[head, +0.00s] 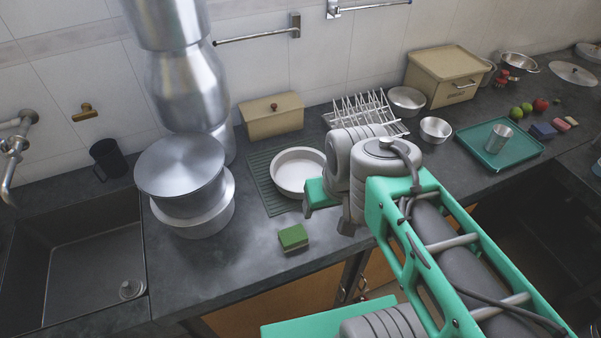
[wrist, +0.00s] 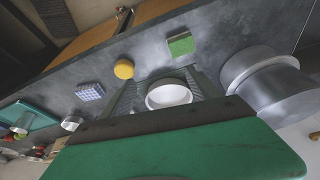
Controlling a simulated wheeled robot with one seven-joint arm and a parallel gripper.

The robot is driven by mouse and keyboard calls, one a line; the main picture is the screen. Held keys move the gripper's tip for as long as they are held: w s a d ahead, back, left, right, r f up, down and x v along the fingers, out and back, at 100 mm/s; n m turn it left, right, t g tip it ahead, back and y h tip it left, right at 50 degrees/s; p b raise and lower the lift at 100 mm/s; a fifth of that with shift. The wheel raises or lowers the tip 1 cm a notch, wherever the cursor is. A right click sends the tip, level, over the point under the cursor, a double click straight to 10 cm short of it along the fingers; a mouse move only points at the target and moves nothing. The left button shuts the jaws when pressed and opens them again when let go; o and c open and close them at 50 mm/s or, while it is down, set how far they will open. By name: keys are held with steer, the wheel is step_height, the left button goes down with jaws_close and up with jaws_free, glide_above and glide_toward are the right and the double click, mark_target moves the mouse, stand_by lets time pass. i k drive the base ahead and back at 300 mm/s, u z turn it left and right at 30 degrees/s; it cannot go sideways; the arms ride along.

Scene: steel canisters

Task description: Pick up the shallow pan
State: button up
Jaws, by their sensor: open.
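The shallow pan (head: 298,172) is a round, pale pan standing upright and empty on a ribbed dark green mat (head: 262,188) on the counter. In the wrist view the pan (wrist: 168,95) shows near the middle, with its near side partly hidden by my gripper's dark edge. My gripper (head: 318,194) is above the counter at the pan's right front side in the head view, apart from the pan as far as I can tell. It is open and holds nothing visible. Its green body (wrist: 180,152) fills the bottom of the wrist view; the fingertips are not clearly seen.
Large stacked steel pots (head: 188,180) stand left of the pan, beside the sink (head: 85,265). A green sponge (head: 293,237) lies in front. A yellow round item (wrist: 123,69) lies near the mat. A beige box (head: 272,116) and dish rack (head: 365,112) stand behind.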

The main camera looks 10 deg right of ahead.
mark_target(289, 170)
steer(key=k, duration=1.15)
steer(key=u, duration=0.8)
steer(key=i, duration=1.25)
steer(key=u, duration=0.1)
